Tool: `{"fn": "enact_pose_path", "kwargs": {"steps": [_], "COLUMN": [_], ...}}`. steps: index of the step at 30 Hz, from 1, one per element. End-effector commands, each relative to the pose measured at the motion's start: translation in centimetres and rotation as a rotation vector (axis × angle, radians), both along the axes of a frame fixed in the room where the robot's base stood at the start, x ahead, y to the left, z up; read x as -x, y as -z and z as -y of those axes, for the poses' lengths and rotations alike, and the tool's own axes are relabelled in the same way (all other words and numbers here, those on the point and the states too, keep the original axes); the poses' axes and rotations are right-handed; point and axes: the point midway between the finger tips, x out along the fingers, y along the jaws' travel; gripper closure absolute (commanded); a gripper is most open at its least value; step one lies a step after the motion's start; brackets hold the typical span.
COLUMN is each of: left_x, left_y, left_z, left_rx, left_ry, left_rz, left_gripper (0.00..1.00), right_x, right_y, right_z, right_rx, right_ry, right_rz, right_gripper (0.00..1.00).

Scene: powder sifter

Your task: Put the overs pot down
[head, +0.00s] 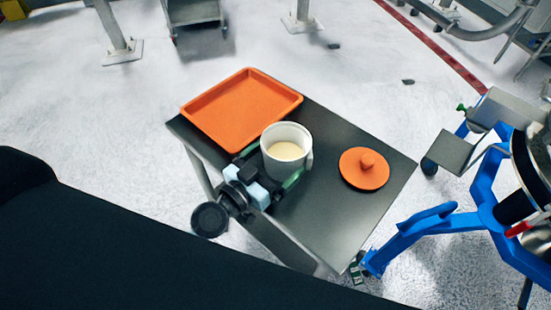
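The overs pot (287,159) is a white round pot, upright and open at the top, with pale cream powder inside. It is over the middle of the dark table top (321,212); whether its base touches the top is hard to tell. My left gripper (279,160) reaches in from the lower left, low on the pot, with one finger along each side. It appears shut on the pot, with no clear gap showing. The far finger is partly hidden by the pot. My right gripper is not in view.
An empty orange tray (242,107) lies on the table's far left. An orange lid (364,169) with a knob lies to the right of the pot. A blue frame (488,190) stands at the right. The table's near part is bare.

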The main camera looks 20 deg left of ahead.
Motion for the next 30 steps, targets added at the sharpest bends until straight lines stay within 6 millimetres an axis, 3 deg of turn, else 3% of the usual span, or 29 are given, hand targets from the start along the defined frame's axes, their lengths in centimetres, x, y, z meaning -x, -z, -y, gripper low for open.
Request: {"fn": "enact_pose_path", "kwargs": {"steps": [6,21,30], "left_x": [0.1,8.5,10.9], "left_y": [-0.6,0.2,-0.2], "left_z": [0.0,-3.6,-4.7], "left_rx": [0.002,-0.002,0.001], "left_ry": [0.001,0.004,0.001], "left_rz": [0.001,-0.007,-0.001], "left_gripper": [0.0,0.0,0.0], "right_x": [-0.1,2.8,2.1], "right_y": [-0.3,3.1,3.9], "right_z": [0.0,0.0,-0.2], "right_rx": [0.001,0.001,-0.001], "right_ry": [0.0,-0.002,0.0], "right_rz": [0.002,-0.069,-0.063], "right_gripper": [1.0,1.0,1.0]}}
